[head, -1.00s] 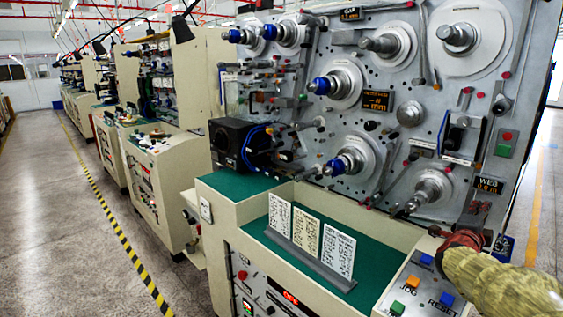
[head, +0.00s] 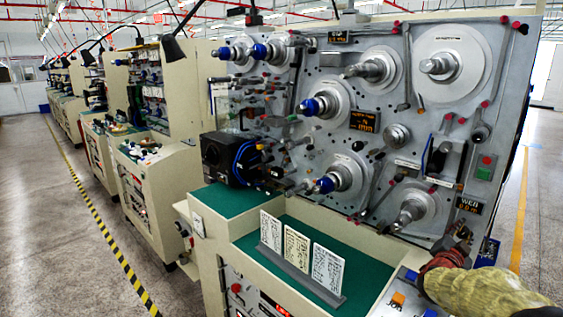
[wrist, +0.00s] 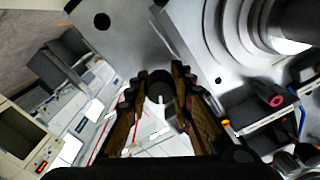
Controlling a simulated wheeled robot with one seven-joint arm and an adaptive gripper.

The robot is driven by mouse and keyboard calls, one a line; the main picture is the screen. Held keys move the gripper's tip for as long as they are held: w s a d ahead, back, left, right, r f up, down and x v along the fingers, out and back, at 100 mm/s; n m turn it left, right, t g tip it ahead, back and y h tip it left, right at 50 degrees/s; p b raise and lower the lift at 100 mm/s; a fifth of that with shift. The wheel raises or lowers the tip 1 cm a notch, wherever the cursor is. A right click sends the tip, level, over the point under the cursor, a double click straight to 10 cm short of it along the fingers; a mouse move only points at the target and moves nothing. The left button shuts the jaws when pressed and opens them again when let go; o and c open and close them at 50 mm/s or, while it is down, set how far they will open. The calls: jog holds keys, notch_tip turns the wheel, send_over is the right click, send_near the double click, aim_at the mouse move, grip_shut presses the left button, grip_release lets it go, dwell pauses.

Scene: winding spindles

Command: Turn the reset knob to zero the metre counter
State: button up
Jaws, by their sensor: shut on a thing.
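The metre counter (head: 468,205), a small dark display with amber characters and the word WEB, is at the lower right of the machine panel in the head view. Its digits are too small to read surely. My gripper (wrist: 160,88) is shut on the reset knob (wrist: 160,80), a small dark round knob with a pale mark, between its two fingertips in the wrist view. In the head view my gripper (head: 459,240) is against the panel just below the counter, under my arm's tan sleeve, and hides the knob.
A spindle with a large disc (head: 412,210) stands close left of my gripper. A push-button console (head: 398,298) lies below my arm. Printed cards (head: 297,250) stand on the green ledge (head: 365,240). A red and green button box (head: 485,167) is above the counter.

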aim_at(461, 235)
jog(key=n+p, duration=0.3)
jog(key=n, duration=0.1)
jog(key=shift+r+n+p, duration=0.15)
jog(key=shift+n+p, duration=0.2)
jog(key=shift+n, duration=0.05)
jog(key=shift+n+p, duration=0.45)
jog(key=shift+n, duration=0.55)
jog(key=o, duration=0.9)
jog(key=shift+o, duration=0.6)
jog(key=shift+v, duration=3.55)
